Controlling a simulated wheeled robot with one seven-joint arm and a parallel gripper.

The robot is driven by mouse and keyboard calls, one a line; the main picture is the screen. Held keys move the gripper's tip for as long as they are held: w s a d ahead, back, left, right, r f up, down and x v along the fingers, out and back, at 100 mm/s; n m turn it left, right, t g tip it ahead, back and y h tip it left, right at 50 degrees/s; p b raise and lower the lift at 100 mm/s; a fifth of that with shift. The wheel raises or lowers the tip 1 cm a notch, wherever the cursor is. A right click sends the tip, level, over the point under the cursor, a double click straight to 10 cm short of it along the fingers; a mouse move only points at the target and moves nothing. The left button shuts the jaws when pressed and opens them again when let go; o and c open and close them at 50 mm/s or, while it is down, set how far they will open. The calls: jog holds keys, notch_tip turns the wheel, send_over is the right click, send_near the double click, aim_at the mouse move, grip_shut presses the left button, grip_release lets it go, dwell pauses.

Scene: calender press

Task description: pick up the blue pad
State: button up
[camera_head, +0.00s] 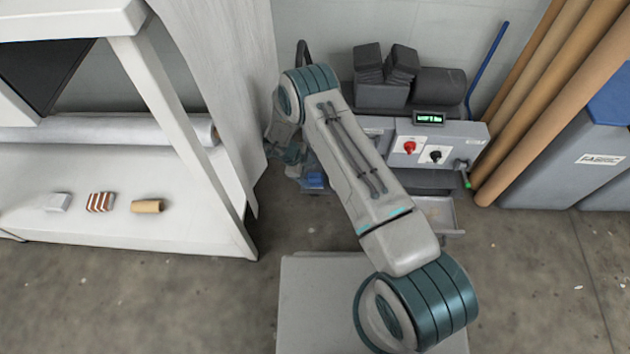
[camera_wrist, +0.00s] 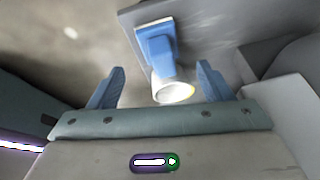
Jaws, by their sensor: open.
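A blue pad (camera_wrist: 155,45) shows in the wrist view, ahead of and between the fingertips. It is at the edge of a grey surface. A white round piece (camera_wrist: 173,91) is at its near end; I cannot tell whether they are joined. My gripper (camera_wrist: 160,68) is open, with one blue finger on each side and clear gaps to the pad. In the head view a small blue patch (camera_head: 314,180) shows low beside my arm's far end; I cannot tell whether it is the pad or a finger. My arm hides most of that area.
The grey press (camera_head: 440,138) with red and black knobs stands right of my arm, dark blocks (camera_head: 385,75) on top. Brown tubes (camera_head: 555,95) lean at the right. A white table (camera_head: 110,225) with small samples is at the left. The floor between is mostly clear.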

aim_at(314, 177)
jog(key=b+x, duration=0.2)
jog(key=x, duration=0.3)
jog(key=shift+d+f, duration=0.2)
jog(key=shift+f, duration=0.05)
jog(key=shift+c, duration=0.3)
jog(key=c, duration=1.1)
jog(key=shift+r, duration=0.2)
jog(key=shift+r+p, duration=0.15)
jog(key=shift+p, duration=0.25)
jog(key=shift+s+r, duration=0.15)
jog(key=s+p, duration=0.1)
jog(key=s, duration=0.5)
jog(key=s+p, duration=0.2)
jog(key=s, duration=0.3)
jog(key=s+p, duration=0.2)
jog(key=s, duration=0.4)
jog(key=shift+s+a, duration=0.3)
